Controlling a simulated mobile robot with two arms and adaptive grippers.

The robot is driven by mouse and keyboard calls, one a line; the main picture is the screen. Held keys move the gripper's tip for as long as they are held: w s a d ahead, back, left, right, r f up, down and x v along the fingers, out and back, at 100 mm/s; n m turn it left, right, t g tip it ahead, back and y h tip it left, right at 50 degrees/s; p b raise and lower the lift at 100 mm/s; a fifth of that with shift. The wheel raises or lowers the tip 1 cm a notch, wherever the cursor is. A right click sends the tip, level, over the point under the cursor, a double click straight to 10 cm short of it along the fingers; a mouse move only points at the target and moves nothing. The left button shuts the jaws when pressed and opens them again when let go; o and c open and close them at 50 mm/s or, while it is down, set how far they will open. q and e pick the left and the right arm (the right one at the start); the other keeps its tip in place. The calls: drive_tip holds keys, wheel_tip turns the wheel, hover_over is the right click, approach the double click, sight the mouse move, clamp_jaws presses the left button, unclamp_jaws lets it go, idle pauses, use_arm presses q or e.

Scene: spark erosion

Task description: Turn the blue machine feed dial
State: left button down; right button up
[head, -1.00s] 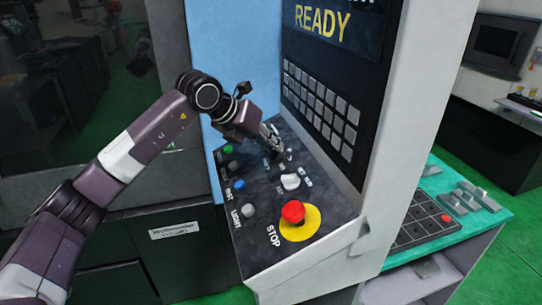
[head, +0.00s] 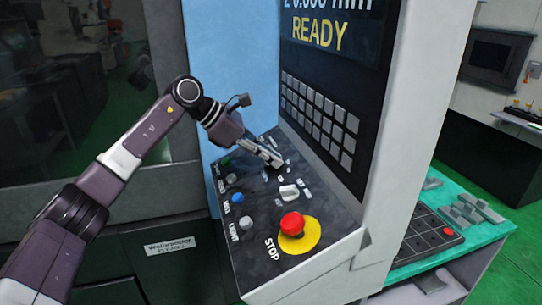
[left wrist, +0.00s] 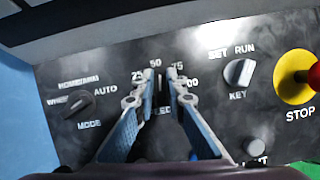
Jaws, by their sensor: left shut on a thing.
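The blue machine's sloped dark control panel (head: 262,225) carries the feed dial. In the left wrist view the feed dial (left wrist: 159,88) is a dark knob between my fingers, mostly hidden by them. Its scale marks 25, 50, 75 and 100 show around it, and its label is partly covered. My left gripper (left wrist: 159,82) is shut on the dial, one finger on each side. In the head view my left gripper (head: 276,162) reaches the upper part of the panel from the left, and the dial is hard to make out there. My right gripper is not in view.
The red STOP button (head: 292,223) on its yellow disc sits lower on the panel. A KEY switch (left wrist: 238,73) is right of the feed dial and a MODE knob (left wrist: 76,104) left. The keypad wall (head: 318,118) rises behind the panel. A teal bench (head: 480,232) stands at right.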

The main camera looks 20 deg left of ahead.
use_arm(q)
drive_tip(key=m+g, duration=0.1)
drive_tip(key=m, duration=0.1)
drive_tip(key=m+p, duration=0.1)
drive_tip(key=m, duration=0.1)
drive_tip(key=shift+s+m+g+h, duration=0.1)
drive_tip(key=shift+m+g+h, duration=0.2)
drive_tip(key=shift+g, duration=0.1)
drive_tip(key=shift+s+m+g+p, duration=0.1)
drive_tip(key=shift+m+g+p, duration=0.6)
drive_tip(key=shift+m, duration=0.7)
drive_tip(key=shift+f, duration=0.1)
drive_tip(key=c, duration=2)
unclamp_jaws()
drive_tip(key=shift+o, duration=0.2)
drive_tip(key=v, duration=1.2)
drive_tip(key=shift+s, duration=0.15)
